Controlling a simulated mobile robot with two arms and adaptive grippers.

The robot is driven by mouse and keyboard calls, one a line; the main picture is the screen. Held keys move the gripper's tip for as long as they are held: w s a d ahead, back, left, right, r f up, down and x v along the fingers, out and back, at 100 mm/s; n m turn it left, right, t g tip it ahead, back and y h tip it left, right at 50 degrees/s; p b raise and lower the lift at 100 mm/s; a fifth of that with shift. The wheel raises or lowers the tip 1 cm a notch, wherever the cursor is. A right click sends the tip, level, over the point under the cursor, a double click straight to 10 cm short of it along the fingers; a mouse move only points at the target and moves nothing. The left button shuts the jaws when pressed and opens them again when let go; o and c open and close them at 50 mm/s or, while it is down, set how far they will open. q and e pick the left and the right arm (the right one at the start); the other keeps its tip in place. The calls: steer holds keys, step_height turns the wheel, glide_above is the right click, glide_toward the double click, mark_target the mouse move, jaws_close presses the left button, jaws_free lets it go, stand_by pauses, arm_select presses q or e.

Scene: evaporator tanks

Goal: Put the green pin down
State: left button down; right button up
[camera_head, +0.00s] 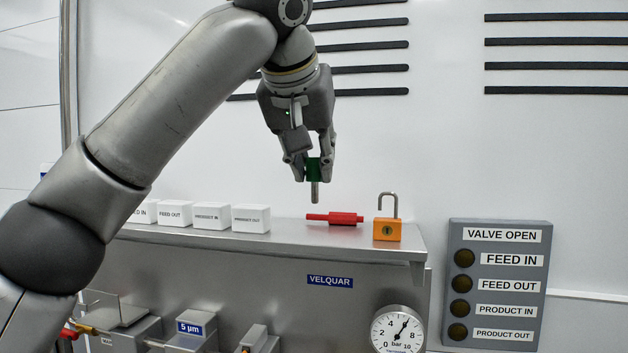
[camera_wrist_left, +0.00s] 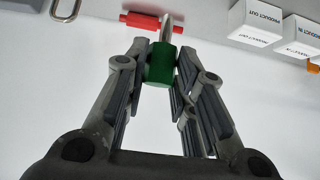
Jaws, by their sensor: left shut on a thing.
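The green pin (camera_head: 314,172) has a green head and a bare metal shaft that points down. My left gripper (camera_head: 313,165) is shut on its green head and holds it above the steel top (camera_head: 290,238) of the cabinet. In the left wrist view the green head (camera_wrist_left: 160,65) sits between the fingertips of my left gripper (camera_wrist_left: 161,66), with the shaft pointing away. The shaft tip is apart from the top in the head view. My right gripper is not in view.
A red pin (camera_head: 335,218) lies on the top near the held pin. An orange padlock (camera_head: 387,229) with its shackle up stands to its right. White labelled blocks (camera_head: 251,218) stand left. A valve panel (camera_head: 496,285) and a gauge (camera_head: 398,329) are at the right.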

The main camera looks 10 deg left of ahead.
mark_target(313, 187)
arm_select(q)
steer(key=x, duration=0.2)
steer(key=shift+w+a+f+p, duration=0.15)
steer(key=shift+w+f+p, duration=0.15)
steer(key=shift+p, duration=0.1)
steer(key=shift+s+f+p, duration=0.1)
steer(key=shift+f+p, duration=0.3)
steer(key=shift+f, duration=0.3)
steer(key=shift+f+p, duration=0.35)
steer(key=shift+f, duration=0.55)
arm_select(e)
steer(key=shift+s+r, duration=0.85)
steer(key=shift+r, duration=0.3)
arm_select(q)
steer(key=shift+f, duration=0.15)
steer(key=c, duration=1.2)
jaws_free()
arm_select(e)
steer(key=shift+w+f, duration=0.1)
